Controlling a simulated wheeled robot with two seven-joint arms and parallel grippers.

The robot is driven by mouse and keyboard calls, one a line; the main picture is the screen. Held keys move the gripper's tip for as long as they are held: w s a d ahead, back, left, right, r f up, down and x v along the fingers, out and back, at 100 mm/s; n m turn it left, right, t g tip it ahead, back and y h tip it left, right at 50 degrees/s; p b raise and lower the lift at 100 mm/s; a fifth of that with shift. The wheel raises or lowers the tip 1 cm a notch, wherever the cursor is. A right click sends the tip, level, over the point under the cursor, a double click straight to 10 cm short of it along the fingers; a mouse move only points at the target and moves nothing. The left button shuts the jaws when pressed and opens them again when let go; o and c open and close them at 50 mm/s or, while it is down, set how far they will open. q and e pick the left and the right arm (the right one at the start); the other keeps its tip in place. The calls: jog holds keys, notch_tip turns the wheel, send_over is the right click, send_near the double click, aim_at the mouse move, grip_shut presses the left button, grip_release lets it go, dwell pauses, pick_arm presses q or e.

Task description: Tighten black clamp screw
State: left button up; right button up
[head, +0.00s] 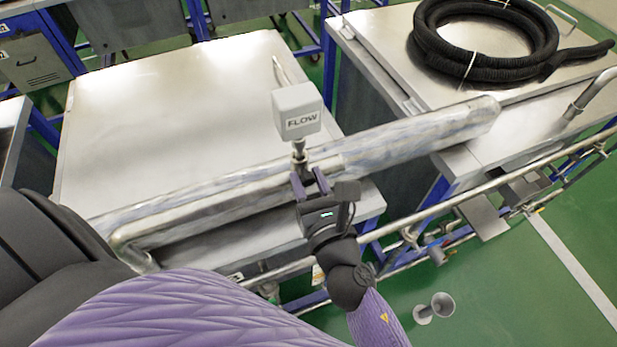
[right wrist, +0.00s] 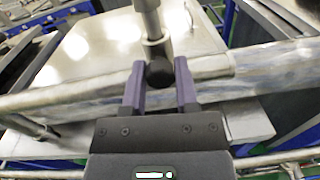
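The black clamp screw (right wrist: 159,73) shows in the right wrist view as a round dark knob on the metal fitting below a vertical stem. My right gripper (right wrist: 160,78) has its two purple fingers apart, one on each side of the knob; I cannot tell whether they touch it. In the head view, my right gripper (head: 309,180) is at the pipe fitting under the grey box marked FLOW (head: 298,110). The screw itself cannot be made out there. My left gripper is not in view.
A large wrapped metal pipe (head: 420,135) runs across the middle, beside the fitting. A flat metal lid (head: 170,110) lies behind it. A coiled black hose (head: 430,40) rests on the right lid (head: 390,40). A thin rail (head: 470,192) runs along the front.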

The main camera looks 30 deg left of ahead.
grip_shut()
jog(key=m+p, duration=0.1)
jog(key=m, duration=0.4)
jog(key=shift+m, duration=0.4)
jog(key=o, duration=0.7)
grip_release()
jog(key=b+v, duration=0.1)
jog(key=v, duration=0.9)
jog(key=shift+r, duration=0.1)
